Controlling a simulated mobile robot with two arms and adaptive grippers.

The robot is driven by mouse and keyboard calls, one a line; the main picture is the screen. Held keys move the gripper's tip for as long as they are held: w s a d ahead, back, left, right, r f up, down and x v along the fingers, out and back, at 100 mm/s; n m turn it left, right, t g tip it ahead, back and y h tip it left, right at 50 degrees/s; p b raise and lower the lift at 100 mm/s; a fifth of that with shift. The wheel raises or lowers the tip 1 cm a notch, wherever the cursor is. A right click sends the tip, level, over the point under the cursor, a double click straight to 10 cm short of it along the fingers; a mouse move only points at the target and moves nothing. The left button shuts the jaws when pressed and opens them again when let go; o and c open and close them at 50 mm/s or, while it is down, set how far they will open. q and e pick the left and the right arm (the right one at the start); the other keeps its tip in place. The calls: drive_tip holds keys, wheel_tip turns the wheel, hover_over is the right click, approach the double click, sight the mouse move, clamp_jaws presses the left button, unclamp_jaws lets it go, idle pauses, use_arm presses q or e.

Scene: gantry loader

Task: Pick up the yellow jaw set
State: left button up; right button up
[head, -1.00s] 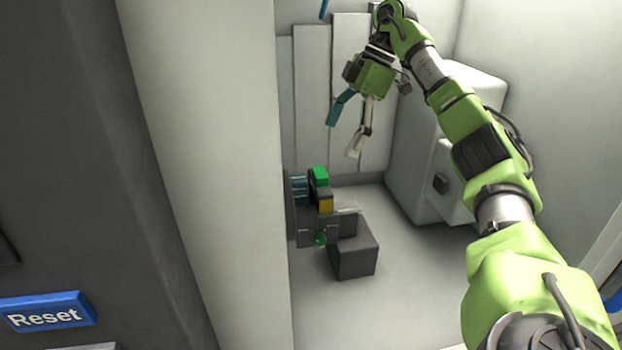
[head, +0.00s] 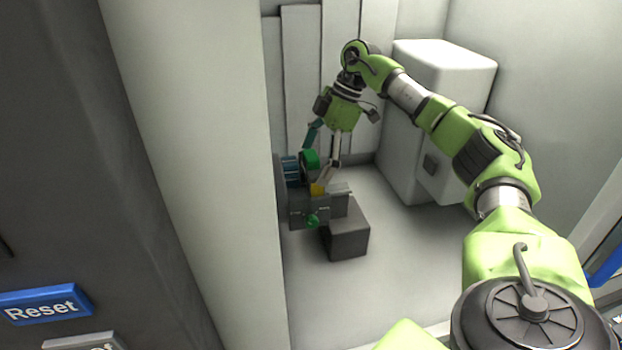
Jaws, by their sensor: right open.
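The yellow jaw set (head: 317,189) is a small yellow block on the dark grey fixture (head: 309,208) inside the machine. It is partly hidden by a fingertip. A green part (head: 311,158) sits just behind and above it. My right gripper (head: 320,157) points down with its fingers apart. One pale finger reaches down beside the yellow block, and the teal finger is by the green part. I cannot tell whether the fingers touch either one. My left gripper is not in view.
A dark grey block (head: 346,238) stands in front of the fixture. A large white housing (head: 435,110) is at the back right. A pale wall post (head: 195,170) bounds the left side, with a blue Reset button (head: 42,306) beyond it. The floor to the right is clear.

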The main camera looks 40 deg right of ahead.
drive_tip(key=shift+w+a+f, duration=0.1)
drive_tip(key=shift+a+f, duration=0.05)
drive_tip(key=shift+f, duration=0.35)
drive_tip(key=shift+w+a+f, duration=0.15)
drive_tip(key=shift+f, duration=0.25)
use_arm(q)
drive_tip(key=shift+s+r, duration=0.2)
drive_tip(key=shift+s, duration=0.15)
use_arm(e)
drive_tip(key=shift+r, duration=0.1)
drive_tip(key=c, duration=1.5)
drive_tip(key=shift+r, duration=0.45)
use_arm(q)
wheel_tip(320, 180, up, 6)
drive_tip(key=p, duration=0.6)
use_arm(e)
wheel_tip(320, 180, up, 22)
drive_tip(key=shift+r, duration=0.1)
